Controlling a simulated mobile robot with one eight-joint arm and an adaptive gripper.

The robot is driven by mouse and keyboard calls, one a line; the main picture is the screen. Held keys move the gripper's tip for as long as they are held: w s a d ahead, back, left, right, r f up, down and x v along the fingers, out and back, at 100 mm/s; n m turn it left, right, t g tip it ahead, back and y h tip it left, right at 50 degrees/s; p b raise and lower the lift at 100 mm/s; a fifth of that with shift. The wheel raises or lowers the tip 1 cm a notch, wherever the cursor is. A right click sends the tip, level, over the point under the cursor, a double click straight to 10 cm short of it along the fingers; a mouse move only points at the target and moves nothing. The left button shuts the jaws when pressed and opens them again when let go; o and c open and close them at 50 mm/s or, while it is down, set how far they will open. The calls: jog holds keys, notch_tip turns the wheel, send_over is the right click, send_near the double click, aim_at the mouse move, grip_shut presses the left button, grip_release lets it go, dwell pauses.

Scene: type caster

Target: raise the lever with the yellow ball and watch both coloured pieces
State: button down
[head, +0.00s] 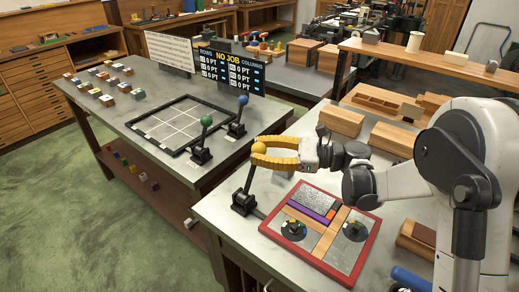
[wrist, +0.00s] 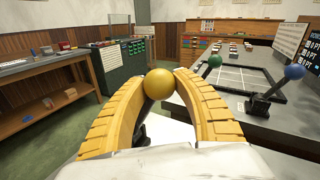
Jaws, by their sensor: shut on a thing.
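The yellow ball (head: 259,148) tops a black lever (head: 246,190) at the left of the near table. The lever stands nearly upright, leaning slightly right. My gripper (head: 262,152) is shut on the ball; in the wrist view the ball (wrist: 159,84) sits between the tips of both yellow fingers. Right of the lever lies a red-framed tray (head: 283,243) with wooden, purple and grey blocks. It holds two dark round discs, a left one (head: 293,229) and a right one (head: 354,231), each with small coloured parts on top. I cannot tell which parts are the coloured pieces.
A green-ball lever (head: 206,121) and a blue-ball lever (head: 242,101) stand by a black grid frame (head: 158,146) on the far table. A scoreboard (head: 232,71) stands behind. Wooden boxes (head: 341,121) sit beyond my gripper.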

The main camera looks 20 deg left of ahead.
jog(key=shift+s+a+r+n+p, duration=0.15)
jog(key=shift+s+r+n+p, duration=0.2)
jog(key=shift+s, duration=0.1)
jog(key=s+a+f+n+t+h+p, duration=0.1)
jog(key=s+a+n+t+h+p, duration=0.2)
jog(key=s+n, duration=0.4)
jog(key=shift+s+a+n+h+p, duration=0.35)
jog(key=shift+s+a+h, duration=0.65)
jog(key=shift+s, duration=1.8)
jog(key=c, duration=0.9)
grip_release()
jog(key=shift+c, duration=0.2)
